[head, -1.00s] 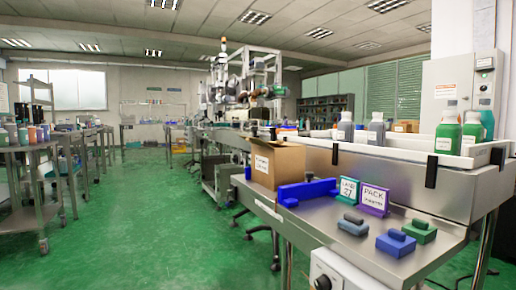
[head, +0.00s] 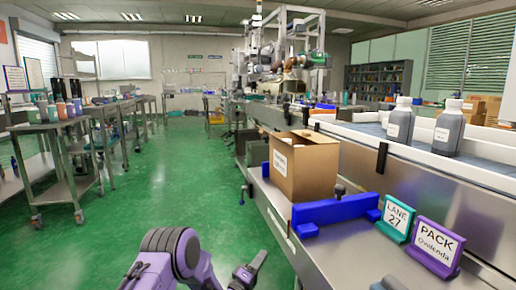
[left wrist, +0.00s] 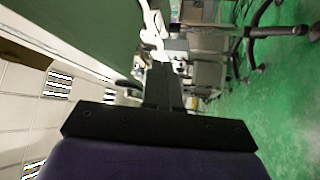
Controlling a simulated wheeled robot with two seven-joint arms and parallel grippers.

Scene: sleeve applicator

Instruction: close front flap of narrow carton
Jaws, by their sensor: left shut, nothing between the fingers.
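The carton (head: 312,170) is a narrow brown cardboard box standing upright on the steel bench, with a white label on its left face. Its top shows brown cardboard edges, but how each flap lies is too small to tell. My left gripper (head: 250,268) is at the bottom of the head view, over the green floor, left of the bench edge and well apart from the carton. It is shut and empty. The left wrist view shows its dark fingers (left wrist: 163,88) together, with no carton near them.
A blue bar (head: 336,210) stands right beside the carton's front side. A teal "LANE 27" sign (head: 397,215) and a purple "PACK" sign (head: 437,243) stand further right. Grey bottles (head: 400,122) stand on the raised conveyor behind.

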